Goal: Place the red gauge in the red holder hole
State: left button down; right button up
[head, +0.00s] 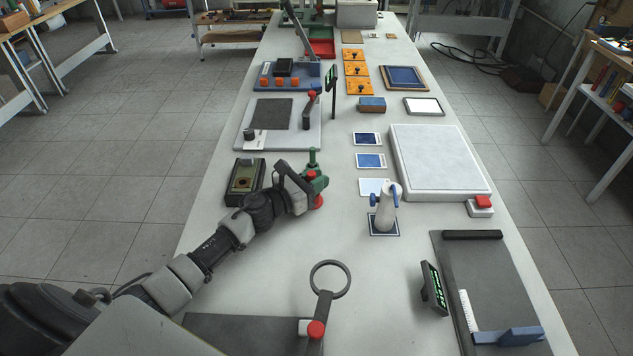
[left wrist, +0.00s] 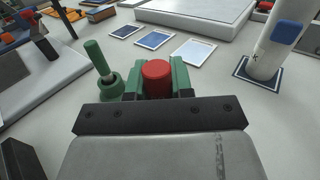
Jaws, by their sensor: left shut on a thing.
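My left gripper (head: 318,184) is shut on the red gauge (left wrist: 157,78), a short red cylinder between its green fingers in the left wrist view. In the head view the top of the red gauge (head: 311,174) shows above the fingers. A red round part (head: 317,202) shows just below them; I cannot tell whether it is the gauge's lower end or the red holder. A green gauge (head: 312,158) stands upright just behind, and in the left wrist view it rises from a green round base (left wrist: 110,86). No open red hole shows. My right gripper is not in view.
A dark boxed instrument (head: 244,182) lies left of my gripper. A white and blue upright device (head: 385,210) stands to the right, near a large white slab (head: 438,160). A grey ring fixture (head: 330,279) stands in front. The tabletop between is clear.

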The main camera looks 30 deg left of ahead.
pick_arm(q)
jog(key=shift+f, duration=0.25)
jog(key=shift+f, duration=0.15)
jog(key=c, duration=1)
grip_release()
jog(key=b+v, duration=0.3)
jog(key=v, duration=0.8)
jog(key=shift+s, duration=0.1)
jog(key=shift+s+a, duration=0.15)
jog(key=shift+s, duration=0.25)
